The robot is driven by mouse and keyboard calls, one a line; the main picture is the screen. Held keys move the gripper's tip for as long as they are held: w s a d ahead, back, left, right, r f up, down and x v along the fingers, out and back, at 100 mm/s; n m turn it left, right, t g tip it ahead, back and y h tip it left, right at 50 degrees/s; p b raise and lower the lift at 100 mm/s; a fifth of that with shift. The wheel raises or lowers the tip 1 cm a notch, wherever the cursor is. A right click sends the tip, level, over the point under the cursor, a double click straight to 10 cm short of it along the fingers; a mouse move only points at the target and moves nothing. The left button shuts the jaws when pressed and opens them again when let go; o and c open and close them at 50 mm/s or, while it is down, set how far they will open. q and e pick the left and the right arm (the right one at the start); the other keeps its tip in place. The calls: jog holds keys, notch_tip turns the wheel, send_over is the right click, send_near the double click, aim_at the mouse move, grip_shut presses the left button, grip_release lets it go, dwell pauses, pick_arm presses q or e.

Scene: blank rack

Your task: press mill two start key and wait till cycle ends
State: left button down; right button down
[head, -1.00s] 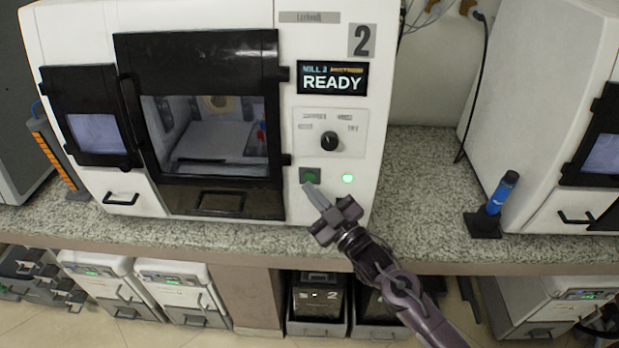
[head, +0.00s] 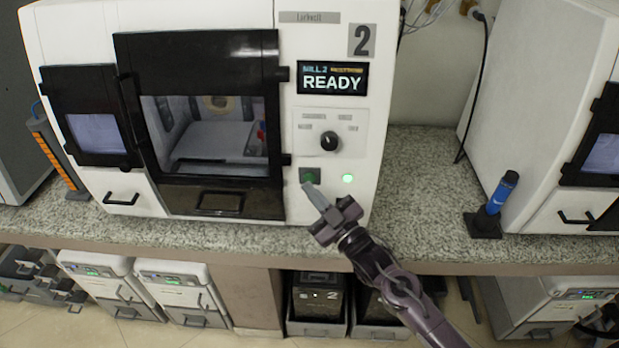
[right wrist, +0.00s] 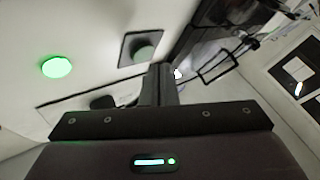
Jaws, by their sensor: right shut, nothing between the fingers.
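Mill 2 (head: 335,220) is a white machine with a large "2" label and a dark door (head: 198,110). Its display (head: 332,78) reads READY. The green start key (head: 310,176) sits in a dark square plate below the knob (head: 329,141); it also shows in the right wrist view (right wrist: 144,53). A round green lamp (head: 348,178) glows to its right. My right gripper (head: 308,188) is shut and empty, with its tips just below the key; whether they touch it I cannot tell. My left gripper is not in view.
The speckled counter (head: 420,180) is clear to the right of the mill. A blue bottle (head: 502,192) in a black stand and another white machine (head: 555,120) stand further right. An orange-marked post (head: 55,150) stands at left.

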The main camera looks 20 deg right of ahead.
jog(key=shift+w, duration=0.1)
dwell(0.3)
jog(key=shift+w+d, duration=0.1)
jog(key=shift+w, duration=0.2)
